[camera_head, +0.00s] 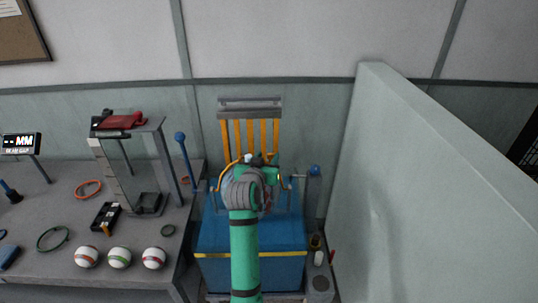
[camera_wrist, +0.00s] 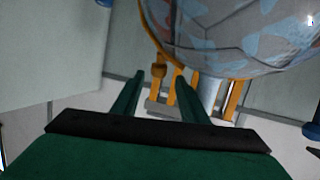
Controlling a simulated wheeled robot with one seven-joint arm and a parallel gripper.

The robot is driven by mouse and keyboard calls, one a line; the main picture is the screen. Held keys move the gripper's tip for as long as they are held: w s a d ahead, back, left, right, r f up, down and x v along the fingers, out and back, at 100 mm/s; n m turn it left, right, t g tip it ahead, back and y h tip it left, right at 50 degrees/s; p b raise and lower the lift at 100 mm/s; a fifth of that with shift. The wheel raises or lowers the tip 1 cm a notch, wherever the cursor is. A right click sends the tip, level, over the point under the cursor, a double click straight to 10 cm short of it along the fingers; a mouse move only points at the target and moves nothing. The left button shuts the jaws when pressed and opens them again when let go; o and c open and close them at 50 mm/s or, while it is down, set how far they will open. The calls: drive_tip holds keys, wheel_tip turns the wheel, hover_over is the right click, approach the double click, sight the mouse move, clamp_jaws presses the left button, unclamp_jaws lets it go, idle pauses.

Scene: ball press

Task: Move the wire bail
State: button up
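The wire bail is an orange-yellow curved wire (camera_head: 224,174) at the upper left of the blue press (camera_head: 215,250) in the head view, partly hidden by my arm. In the wrist view, an orange wire (camera_wrist: 153,38) curves along the left side of a large grey ball with pale blue patches (camera_wrist: 225,45), with an orange knob (camera_wrist: 158,72) at its lower end. My gripper (camera_wrist: 160,79) is open, its two green fingers apart. The orange knob appears between the fingertips; I cannot tell whether they touch it. My arm hides most of the ball in the head view.
A grey bench (camera_head: 60,275) on the left holds several striped balls, rings and a clear-sided stand (camera_head: 145,203). A blue-knobbed lever (camera_head: 181,140) rises left of the press. A pale partition (camera_head: 400,190) stands close on the right. Orange bars (camera_head: 250,133) stand behind.

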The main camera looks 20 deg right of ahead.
drive_tip(key=v, duration=0.6)
drive_tip(key=shift+s+d, duration=0.1)
drive_tip(key=shift+s, duration=0.2)
drive_tip(key=shift+c, duration=0.2)
drive_tip(key=shift+r, duration=0.15)
drive_tip(key=c, duration=0.5)
drive_tip(key=shift+g+y, duration=0.4)
drive_tip(key=shift+g, duration=0.2)
drive_tip(key=v, duration=0.7)
drive_tip(key=shift+a+r, duration=0.4)
drive_tip(key=shift+r, duration=0.05)
clamp_jaws()
drive_tip(key=x, duration=0.5)
drive_tip(key=d+x, duration=0.1)
drive_tip(key=x, duration=0.2)
drive_tip(key=shift+s+d, duration=0.15)
drive_tip(key=shift+s, duration=0.25)
drive_tip(key=shift+w+a+x, duration=0.1)
drive_tip(key=shift+a+x, duration=0.1)
drive_tip(key=shift+x, duration=1.25)
drive_tip(key=shift+w+a+x, duration=0.1)
drive_tip(key=shift+a+x, duration=0.1)
drive_tip(key=shift+x, duration=1.3)
